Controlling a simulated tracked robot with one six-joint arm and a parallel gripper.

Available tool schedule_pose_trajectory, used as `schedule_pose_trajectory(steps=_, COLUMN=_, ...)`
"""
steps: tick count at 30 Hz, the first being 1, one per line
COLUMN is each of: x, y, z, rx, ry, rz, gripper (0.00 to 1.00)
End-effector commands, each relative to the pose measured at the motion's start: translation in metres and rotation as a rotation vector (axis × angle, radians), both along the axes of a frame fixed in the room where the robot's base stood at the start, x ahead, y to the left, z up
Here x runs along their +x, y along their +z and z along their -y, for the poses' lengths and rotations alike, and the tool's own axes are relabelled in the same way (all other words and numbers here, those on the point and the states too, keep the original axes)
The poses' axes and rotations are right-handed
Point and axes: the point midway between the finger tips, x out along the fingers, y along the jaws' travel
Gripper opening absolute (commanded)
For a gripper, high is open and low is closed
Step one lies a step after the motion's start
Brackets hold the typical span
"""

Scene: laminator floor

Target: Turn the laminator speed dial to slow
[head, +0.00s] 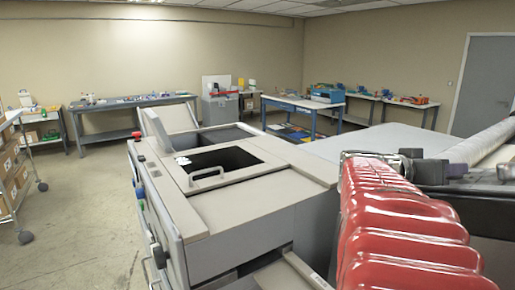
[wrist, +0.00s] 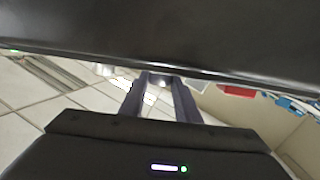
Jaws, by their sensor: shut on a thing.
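My gripper (wrist: 160,80) reaches away from the wrist camera with its two dark fingers close together at the tips. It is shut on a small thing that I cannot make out. A wide black surface (wrist: 150,35) fills the top of the wrist view and lies close to the fingers. In the head view my red arm stands at the right, and I cannot make out the fingers there. A grey-beige machine (head: 245,205) fills the middle, with small red and blue controls (head: 140,190) on its left side. I cannot pick out the speed dial or its setting.
A wide pale surface (head: 350,146) with a pale roll (head: 490,143) lies right of the machine. A shelf cart (head: 12,170) stands at the far left. Workbenches with tools, including a blue-framed one (head: 290,101), line the back. The floor (head: 85,200) left of the machine is clear.

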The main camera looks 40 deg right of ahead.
Motion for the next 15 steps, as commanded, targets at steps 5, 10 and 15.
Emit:
schedule_pose_trajectory(steps=5, x=0.0002, y=-0.0004, z=0.0, rx=0.002, ry=0.004, rz=-0.001, gripper=0.07)
schedule_pose_trajectory(steps=10, x=0.0002, y=-0.0004, z=-0.0001, rx=0.002, ry=0.003, rz=-0.001, gripper=0.33)
schedule_pose_trajectory(steps=15, x=0.0002, y=-0.0002, z=-0.0002, rx=0.001, ry=0.003, rz=0.0, gripper=0.45)
